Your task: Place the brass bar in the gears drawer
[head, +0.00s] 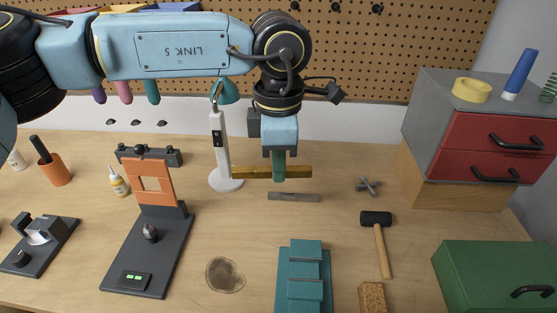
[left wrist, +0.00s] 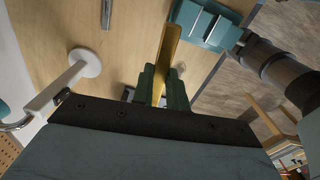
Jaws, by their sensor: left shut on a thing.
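The brass bar (head: 301,172) is held level above the workbench, behind the grey metal strip in the head view. My left gripper (head: 279,173) points down and is shut on the bar near its middle. In the left wrist view, the bar (left wrist: 171,42) sticks out from between the green fingers (left wrist: 162,88). A grey cabinet (head: 424,112) stands at the right with two red drawers, an upper one (head: 475,130) and a lower one (head: 465,164), both with black handles. Both look shut. I cannot read any label telling which is for gears. My right gripper is not in view.
The cabinet stands on a wooden block (head: 453,190). A green box (head: 492,269) is at the lower right. A hammer (head: 381,245), teal stepped block (head: 304,275) and grey strip (head: 294,197) lie on the bench. A white lamp (head: 222,150) stands left of the gripper.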

